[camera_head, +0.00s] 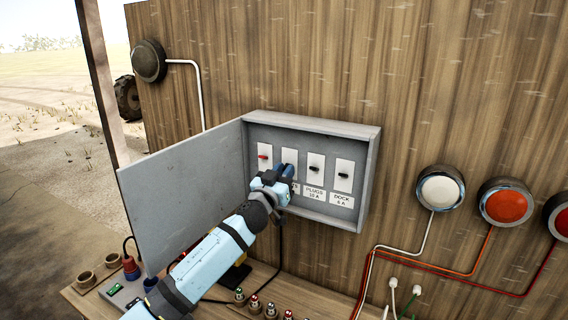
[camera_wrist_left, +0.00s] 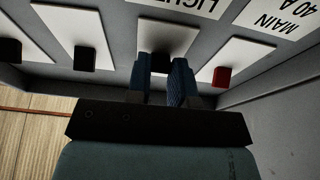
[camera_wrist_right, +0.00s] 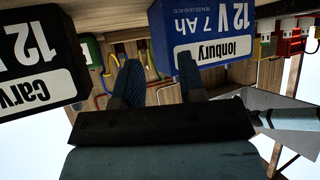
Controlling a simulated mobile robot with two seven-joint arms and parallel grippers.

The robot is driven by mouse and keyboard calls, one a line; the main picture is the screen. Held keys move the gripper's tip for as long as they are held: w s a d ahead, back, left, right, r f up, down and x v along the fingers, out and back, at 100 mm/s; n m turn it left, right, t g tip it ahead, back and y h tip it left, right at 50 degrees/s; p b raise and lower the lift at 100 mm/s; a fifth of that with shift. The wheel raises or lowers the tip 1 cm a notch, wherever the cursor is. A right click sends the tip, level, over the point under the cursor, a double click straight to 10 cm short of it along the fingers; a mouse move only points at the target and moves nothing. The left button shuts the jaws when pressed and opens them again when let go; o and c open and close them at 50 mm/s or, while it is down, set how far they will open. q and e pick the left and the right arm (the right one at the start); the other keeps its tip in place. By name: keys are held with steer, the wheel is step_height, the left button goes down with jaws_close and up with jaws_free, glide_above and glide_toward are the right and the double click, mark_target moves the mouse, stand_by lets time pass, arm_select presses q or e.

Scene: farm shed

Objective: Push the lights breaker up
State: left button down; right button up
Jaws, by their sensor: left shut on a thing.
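An open grey breaker box (camera_head: 378,150) on the plank wall holds a row of white breakers. The lights breaker (camera_head: 290,156) is the second from the left, with its lower part and label mostly hidden by my left gripper (camera_head: 284,172). In the left wrist view, my left gripper (camera_wrist_left: 161,75) is shut on its black lever (camera_wrist_left: 160,60), under the partly cut label "LIGHTS". Whether the lever is up or down I cannot tell. My right gripper (camera_wrist_right: 160,80) is open and empty in the right wrist view.
The main breaker's red lever (camera_head: 264,157) is left of the lights breaker; the plugs breaker (camera_head: 315,168) and dock breaker (camera_head: 343,176) are right. The box door (camera_head: 185,195) stands open left. A blue battery (camera_wrist_right: 210,35) and black battery (camera_wrist_right: 35,60) are near my right gripper.

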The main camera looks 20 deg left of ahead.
arm_select(q)
steer(key=shift+a+r+g, duration=0.1)
steer(key=shift+r+g, duration=0.2)
steer(key=shift+r, duration=0.05)
arm_select(e)
steer(key=shift+d+r, duration=0.15)
steer(key=shift+r, duration=0.3)
arm_select(q)
steer(key=shift+g+b, duration=0.45)
steer(key=shift+g, duration=0.05)
arm_select(e)
steer(key=shift+s+f, duration=0.2)
steer(key=shift+f, duration=0.3)
steer(key=shift+r, duration=0.1)
arm_select(q)
steer(key=c, duration=1)
jaws_free()
arm_select(e)
steer(key=shift+w, duration=0.15)
arm_select(q)
steer(key=shift+f, duration=0.1)
arm_select(e)
steer(key=shift+r, duration=0.1)
arm_select(q)
steer(key=shift+s, duration=0.15)
